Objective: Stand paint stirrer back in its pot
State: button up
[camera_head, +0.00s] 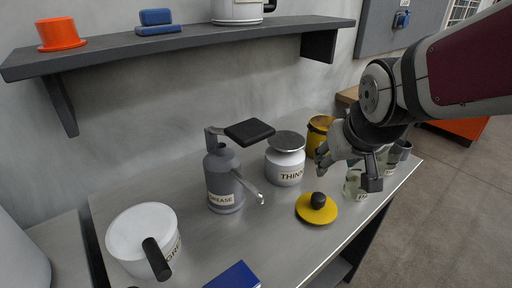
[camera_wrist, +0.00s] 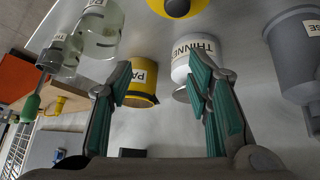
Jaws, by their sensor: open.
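My gripper (camera_head: 347,172) is open and empty above the right part of the metal bench, and its two green-padded fingers (camera_wrist: 160,68) show apart in the wrist view. The yellow pot (camera_head: 318,132) stands at the back, partly behind my gripper. In the wrist view the yellow pot (camera_wrist: 143,82), its label reading "PA", appears between the fingers. A yellow lid with a black knob (camera_head: 329,212) lies on the bench in front. I cannot pick out the paint stirrer for certain. A green-handled tool (camera_wrist: 30,107) shows at the left of the wrist view, beside a grey cup (camera_wrist: 49,57).
A white thinner jar (camera_head: 286,164) and a grey grease can (camera_head: 222,185) with a spout stand left of the pot. Glass jars (camera_head: 355,186) stand near the right edge. A white saucepan (camera_head: 128,229) and blue block (camera_head: 235,277) are at front. A shelf (camera_head: 190,36) hangs above.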

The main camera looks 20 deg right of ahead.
jog(key=s+a+n+g+y, duration=0.1)
jog(key=s+a+g, duration=0.1)
jog(key=s+a, duration=0.3)
jog(key=s+a+n+g+y, duration=0.1)
jog(key=s+a, duration=0.4)
jog(key=s, duration=0.6)
jog(key=shift+s+a+r+n+g+y, duration=0.2)
jog(key=shift+a+r+n+g+y, duration=0.25)
jog(key=shift+g, duration=0.25)
jog(key=shift+r, duration=0.1)
notch_tip(320, 180, up, 12)
jog(key=t+p, duration=0.2)
jog(key=p, duration=0.8)
jog(key=shift+d, duration=0.25)
